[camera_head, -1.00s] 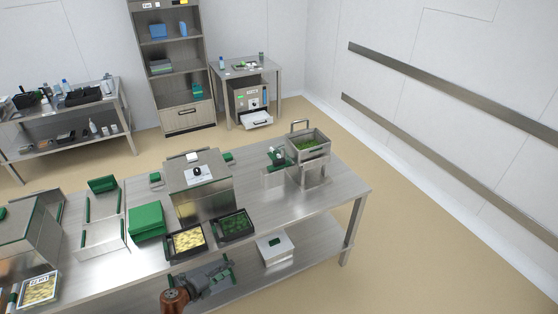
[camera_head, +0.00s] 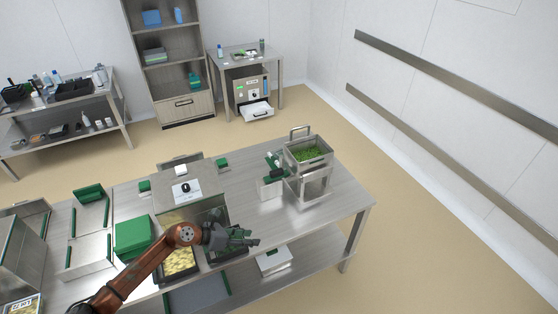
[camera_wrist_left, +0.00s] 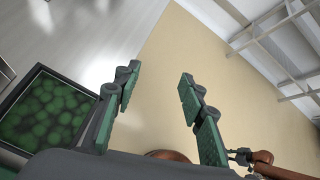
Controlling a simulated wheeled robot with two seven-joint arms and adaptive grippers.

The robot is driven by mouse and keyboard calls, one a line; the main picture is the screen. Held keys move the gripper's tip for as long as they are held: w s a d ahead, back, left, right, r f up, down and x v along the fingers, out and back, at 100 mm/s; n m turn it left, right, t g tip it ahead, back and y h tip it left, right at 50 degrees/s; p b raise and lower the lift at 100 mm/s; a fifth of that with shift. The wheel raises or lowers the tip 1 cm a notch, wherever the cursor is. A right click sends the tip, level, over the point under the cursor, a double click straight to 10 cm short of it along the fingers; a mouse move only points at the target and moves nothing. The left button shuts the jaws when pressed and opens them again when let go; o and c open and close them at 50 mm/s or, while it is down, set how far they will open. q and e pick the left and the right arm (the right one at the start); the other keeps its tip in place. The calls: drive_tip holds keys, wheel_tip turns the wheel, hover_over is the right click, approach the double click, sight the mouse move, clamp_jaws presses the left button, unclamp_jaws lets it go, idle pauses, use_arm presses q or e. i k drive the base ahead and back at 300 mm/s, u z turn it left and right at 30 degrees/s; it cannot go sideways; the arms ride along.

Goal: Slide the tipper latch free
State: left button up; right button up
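The tipper (camera_head: 315,172) stands near the right end of the steel table, an upright steel bin of green pieces on a stand. A green-handled part (camera_head: 273,163) sits at its left side; I cannot tell whether this is the latch or how it is set. My left gripper (camera_head: 250,240) is over the near side of the table, in front of and to the left of the tipper, clear of it. The left wrist view shows its green-padded fingers (camera_wrist_left: 157,85) wide apart with nothing between them. The tipper is not in that view.
A black tray of green pieces (camera_wrist_left: 75,85) lies beside and below the left gripper. A tray of yellow pieces (camera_head: 178,262), a green box (camera_head: 133,236) and a steel machine (camera_head: 190,201) stand to the left. The tabletop between gripper and tipper is largely clear.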

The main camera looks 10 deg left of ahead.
sight(278, 173)
drive_tip(key=i, duration=1.3)
